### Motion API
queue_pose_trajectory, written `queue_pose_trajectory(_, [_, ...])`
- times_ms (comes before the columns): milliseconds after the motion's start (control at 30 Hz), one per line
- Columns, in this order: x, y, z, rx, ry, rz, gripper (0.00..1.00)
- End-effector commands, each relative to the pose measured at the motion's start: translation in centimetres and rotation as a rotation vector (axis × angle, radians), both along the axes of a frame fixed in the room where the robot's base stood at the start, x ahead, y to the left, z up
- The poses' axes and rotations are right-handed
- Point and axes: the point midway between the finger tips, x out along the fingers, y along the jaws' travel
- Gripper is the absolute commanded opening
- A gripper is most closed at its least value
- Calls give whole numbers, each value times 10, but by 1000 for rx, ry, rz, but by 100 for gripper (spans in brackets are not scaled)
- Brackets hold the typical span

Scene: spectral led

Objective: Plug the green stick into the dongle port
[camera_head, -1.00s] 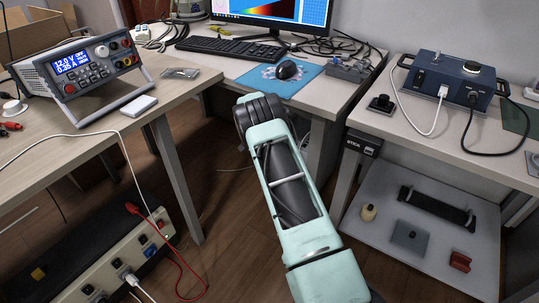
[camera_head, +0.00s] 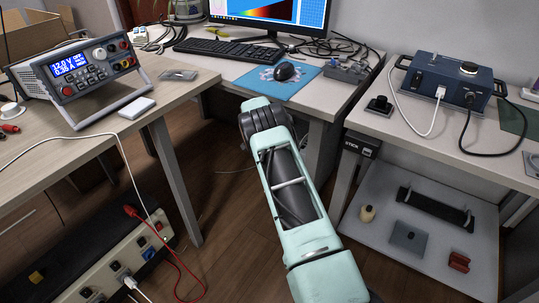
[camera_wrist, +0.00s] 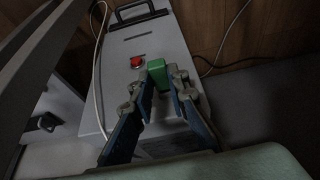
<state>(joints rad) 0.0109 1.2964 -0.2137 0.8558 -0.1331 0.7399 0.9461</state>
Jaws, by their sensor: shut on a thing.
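My gripper (camera_wrist: 160,74) shows in the wrist view, its blue-padded fingers shut on the green stick (camera_wrist: 156,68). The stick's block-shaped green end sticks out past the fingertips. It lies in front of a grey box (camera_wrist: 172,42) with a red button (camera_wrist: 137,61), a black handle and dark slots on its face. I cannot tell whether the stick touches the box, and I cannot tell which opening is the dongle port. In the head view my arm hides the gripper and the stick.
White cables (camera_wrist: 98,38) run left of the grey box. In the head view a power supply (camera_head: 75,75) stands on the left table. A blue instrument box (camera_head: 440,85) with cables stands on the right table. A power strip (camera_head: 115,270) lies low at the left.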

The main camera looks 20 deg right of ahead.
Motion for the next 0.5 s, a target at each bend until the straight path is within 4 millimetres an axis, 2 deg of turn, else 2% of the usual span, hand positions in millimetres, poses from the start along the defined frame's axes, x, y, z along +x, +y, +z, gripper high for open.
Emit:
queue_pose_trajectory(367, [2, -1, 1, 0, -2, 2, 0])
queue_pose_trajectory(400, [2, -1, 1, 0, -2, 2, 19])
queue_pose_trajectory(500, [2, -1, 1, 0, -2, 2, 30])
